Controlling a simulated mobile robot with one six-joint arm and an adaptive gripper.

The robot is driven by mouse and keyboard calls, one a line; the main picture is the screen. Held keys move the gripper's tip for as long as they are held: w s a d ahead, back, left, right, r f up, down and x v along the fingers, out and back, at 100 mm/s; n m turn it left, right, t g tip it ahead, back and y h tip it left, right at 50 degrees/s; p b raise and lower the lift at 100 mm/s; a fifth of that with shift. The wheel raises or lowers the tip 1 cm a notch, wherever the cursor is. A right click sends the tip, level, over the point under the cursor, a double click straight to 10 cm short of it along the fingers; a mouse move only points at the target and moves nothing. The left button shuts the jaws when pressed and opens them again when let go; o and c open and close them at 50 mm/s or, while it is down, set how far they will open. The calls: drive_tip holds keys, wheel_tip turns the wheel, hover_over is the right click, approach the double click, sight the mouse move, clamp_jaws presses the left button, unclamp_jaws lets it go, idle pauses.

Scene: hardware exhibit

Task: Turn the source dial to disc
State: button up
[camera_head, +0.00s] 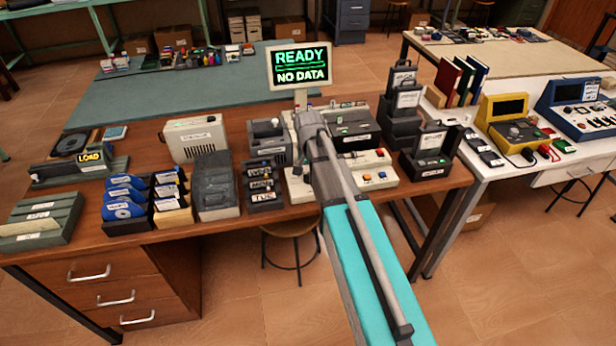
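A beige console (378,182) stands on the wooden bench, with small coloured buttons along its front. I cannot make out the source dial or its setting; it is too small or hidden behind my arm. A screen (299,67) above the console reads "READY" and "NO DATA" in green and white. My arm reaches from the bottom right up to the left part of the console. My gripper is mostly hidden at the arm's far end, so I cannot tell whether it is open or touching anything. Blue-labelled discs (124,209) stand in a dark rack left of the console.
Left on the bench are a grey slotted tray (62,220), a "LOAD" unit (90,157), a beige box (195,137) and a grey case (215,185). Dark cartridge holders (430,160) stand right. A white table (540,150) holds yellow and blue instruments. A stool (289,228) stands below.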

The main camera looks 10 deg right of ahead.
idle(0.3)
drive_tip(key=c, duration=1)
drive_tip(key=shift+a, duration=0.15)
drive_tip(key=shift+c, duration=0.7)
drive_tip(key=shift+n, duration=0.3)
drive_tip(key=n, duration=0.3)
drive_tip(key=shift+n, duration=2.2)
